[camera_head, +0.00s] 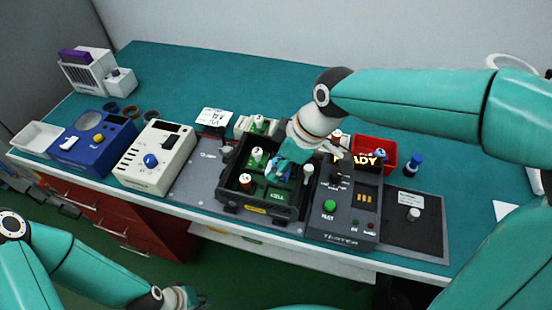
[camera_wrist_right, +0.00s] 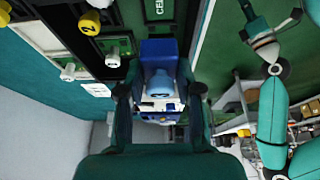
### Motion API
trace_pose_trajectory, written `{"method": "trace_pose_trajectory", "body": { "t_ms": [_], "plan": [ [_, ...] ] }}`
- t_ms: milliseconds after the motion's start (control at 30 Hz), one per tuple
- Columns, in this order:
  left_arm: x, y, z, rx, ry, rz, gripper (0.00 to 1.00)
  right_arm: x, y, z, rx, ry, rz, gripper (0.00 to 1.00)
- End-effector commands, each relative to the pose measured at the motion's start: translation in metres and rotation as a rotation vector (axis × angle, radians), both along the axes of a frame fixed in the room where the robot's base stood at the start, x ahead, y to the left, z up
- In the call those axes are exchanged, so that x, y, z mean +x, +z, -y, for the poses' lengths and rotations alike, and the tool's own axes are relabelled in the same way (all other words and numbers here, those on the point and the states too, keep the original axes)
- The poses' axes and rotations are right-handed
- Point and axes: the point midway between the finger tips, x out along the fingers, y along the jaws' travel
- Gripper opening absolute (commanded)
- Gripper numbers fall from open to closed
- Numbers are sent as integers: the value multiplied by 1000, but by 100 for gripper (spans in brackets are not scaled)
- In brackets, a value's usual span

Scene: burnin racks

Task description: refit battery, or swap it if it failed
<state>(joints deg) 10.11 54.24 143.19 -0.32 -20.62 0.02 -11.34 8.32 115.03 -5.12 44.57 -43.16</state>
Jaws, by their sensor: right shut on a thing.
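My right gripper (camera_head: 282,158) is over the black open case (camera_head: 228,196), which holds green boards and several white-knobbed parts. In the right wrist view the gripper (camera_wrist_right: 160,100) is shut on a blue block with a pale blue knob (camera_wrist_right: 160,84), which I take for the battery. The arm partly hides it in the head view, so I cannot tell whether it is seated or lifted. The grey tester (camera_head: 338,238) stands right of the case, with a green button, gold contacts and a lit display partly hidden by my arm. My left gripper (camera_head: 185,297) is low at the bottom edge, its fingers unclear.
A red bin (camera_head: 388,150) and a blue-capped bottle (camera_head: 413,164) stand behind the tester. A dark pad (camera_head: 425,240) holds a white-knobbed part. Left are a cream meter (camera_head: 150,160), a blue device (camera_head: 85,153) and a white tray (camera_head: 38,137). The back of the bench is largely clear.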

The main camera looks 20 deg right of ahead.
Motion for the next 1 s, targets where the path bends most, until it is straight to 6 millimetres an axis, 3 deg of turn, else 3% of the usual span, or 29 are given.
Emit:
{"method": "trace_pose_trajectory", "body": {
  "t_ms": [700, 1000],
  "plan": [
    [0, -55, 0, 0, 0, 1, 0, 2, -72, -3, 0, 7, 0, 0],
    [0, -64, 0, 0, 0, 1, 0, 2, -82, -3, 0, 8, 0, 0]
  ]
}}
